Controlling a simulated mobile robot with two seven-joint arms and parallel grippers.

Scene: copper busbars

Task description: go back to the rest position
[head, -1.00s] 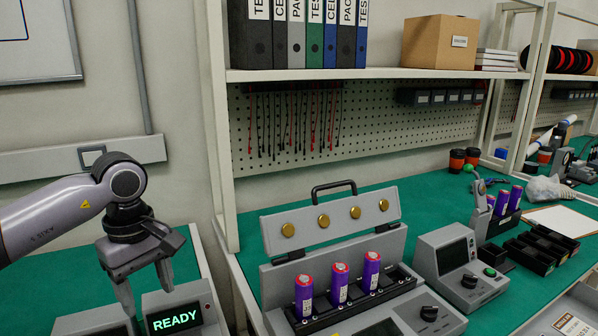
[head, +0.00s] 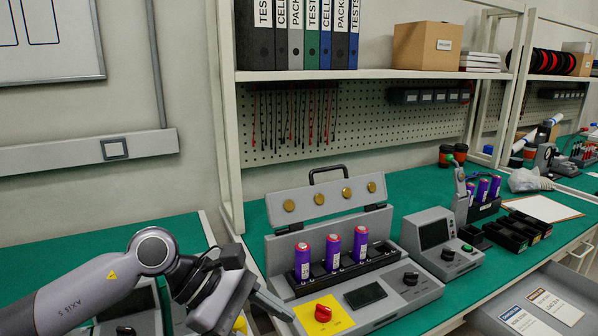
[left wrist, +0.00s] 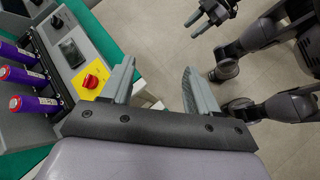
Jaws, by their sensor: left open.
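My left gripper (head: 268,302) is at the bottom of the head view, in front of the grey cell station, pointing right and downward. In the left wrist view my left gripper (left wrist: 160,70) is open, with nothing between its two grey fingers.
The grey cell station (head: 407,292) has a raised lid and holds three purple cells (head: 332,252). A grey meter box (head: 440,240) and black trays (head: 515,232) stand to its right on the green bench. An open drawer (head: 545,310) juts out at lower right. Floor (left wrist: 165,30) shows beyond the fingers.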

